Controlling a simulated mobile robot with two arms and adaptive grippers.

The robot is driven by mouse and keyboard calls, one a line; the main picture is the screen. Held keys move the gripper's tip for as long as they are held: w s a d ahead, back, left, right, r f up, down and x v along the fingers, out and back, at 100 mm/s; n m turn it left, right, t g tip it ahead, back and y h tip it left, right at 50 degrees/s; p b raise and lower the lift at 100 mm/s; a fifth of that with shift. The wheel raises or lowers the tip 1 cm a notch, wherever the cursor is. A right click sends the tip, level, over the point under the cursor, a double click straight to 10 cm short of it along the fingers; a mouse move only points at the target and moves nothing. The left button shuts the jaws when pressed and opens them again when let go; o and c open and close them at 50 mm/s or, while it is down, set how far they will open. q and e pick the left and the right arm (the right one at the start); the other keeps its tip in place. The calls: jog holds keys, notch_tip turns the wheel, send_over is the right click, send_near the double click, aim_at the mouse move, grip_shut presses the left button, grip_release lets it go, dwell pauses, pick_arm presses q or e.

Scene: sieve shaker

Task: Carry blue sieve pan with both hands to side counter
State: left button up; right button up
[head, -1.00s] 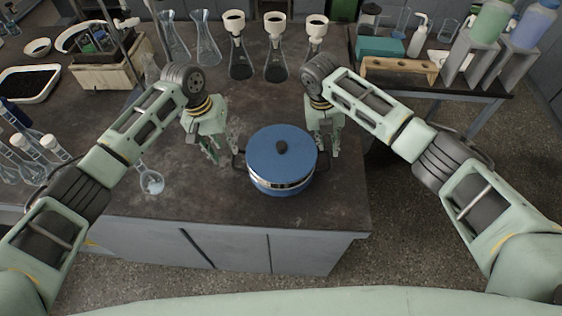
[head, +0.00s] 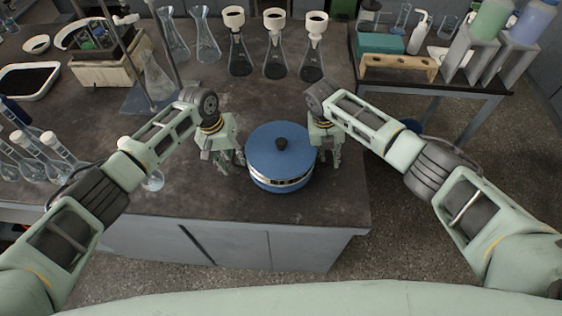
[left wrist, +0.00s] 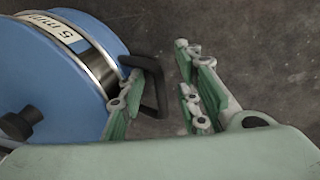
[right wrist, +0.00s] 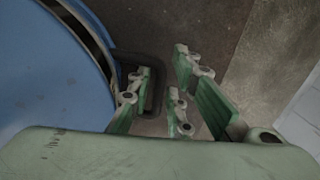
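The blue sieve pan (head: 281,158) has a blue lid with a dark knob and a silver band, and sits near the front edge of the dark bench. My left gripper (head: 232,160) is at its left side. In the left wrist view, the open fingers (left wrist: 160,95) stand on either side of a black loop handle (left wrist: 156,85), with a gap on the outer side. My right gripper (head: 329,160) is at the pan's right side. In the right wrist view, its open fingers (right wrist: 162,90) are at the other dark handle (right wrist: 154,62), partly hidden by them.
The side counter (head: 472,104) stands at the right beyond a floor gap, holding a wooden rack (head: 399,67), a teal box (head: 381,43) and bottle stands. Several funnel flasks (head: 275,62) line the bench's back. A flask on a stand (head: 157,80) and volumetric flasks (head: 35,155) are at left.

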pick_arm(q)
jog(key=shift+c, duration=0.2)
jog(key=c, duration=0.4)
pick_arm(e)
jog(key=c, duration=0.4)
pick_arm(q)
grip_shut()
pick_arm(e)
grip_shut()
pick_arm(q)
jog(key=shift+r, duration=0.15)
pick_arm(e)
jog(key=shift+r, duration=0.2)
